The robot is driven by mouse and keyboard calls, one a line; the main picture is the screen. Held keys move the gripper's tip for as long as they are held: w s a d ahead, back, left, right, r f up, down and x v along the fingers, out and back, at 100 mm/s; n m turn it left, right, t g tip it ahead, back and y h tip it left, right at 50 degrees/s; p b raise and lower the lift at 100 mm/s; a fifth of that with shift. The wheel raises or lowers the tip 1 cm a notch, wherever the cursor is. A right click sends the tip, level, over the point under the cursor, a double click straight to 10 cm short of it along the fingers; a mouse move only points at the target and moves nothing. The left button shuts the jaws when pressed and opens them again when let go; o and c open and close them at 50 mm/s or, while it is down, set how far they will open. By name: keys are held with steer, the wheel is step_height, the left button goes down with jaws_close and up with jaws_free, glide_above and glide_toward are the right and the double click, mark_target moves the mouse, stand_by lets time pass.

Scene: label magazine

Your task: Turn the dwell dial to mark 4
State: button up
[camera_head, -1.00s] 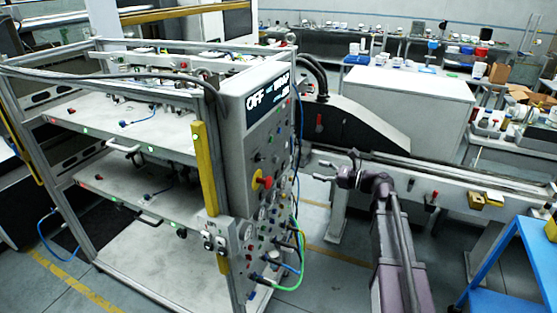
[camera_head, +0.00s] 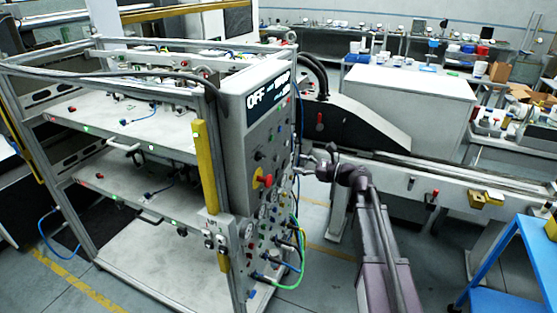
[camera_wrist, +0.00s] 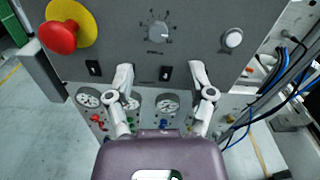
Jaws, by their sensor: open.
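In the head view my gripper (camera_head: 306,164) is close to the panel's right face; I cannot make out the dial there.
A red knob (camera_wrist: 58,37) on a yellow disc is left of the dial; a white button (camera_wrist: 232,39) is to its right. Two black switches, gauges (camera_wrist: 167,103) and coloured fittings sit below. Blue and black cables (camera_wrist: 285,70) hang at the right.

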mark_target(278, 159)
steer(key=x, duration=0.7)
steer(key=shift+a, duration=0.1)
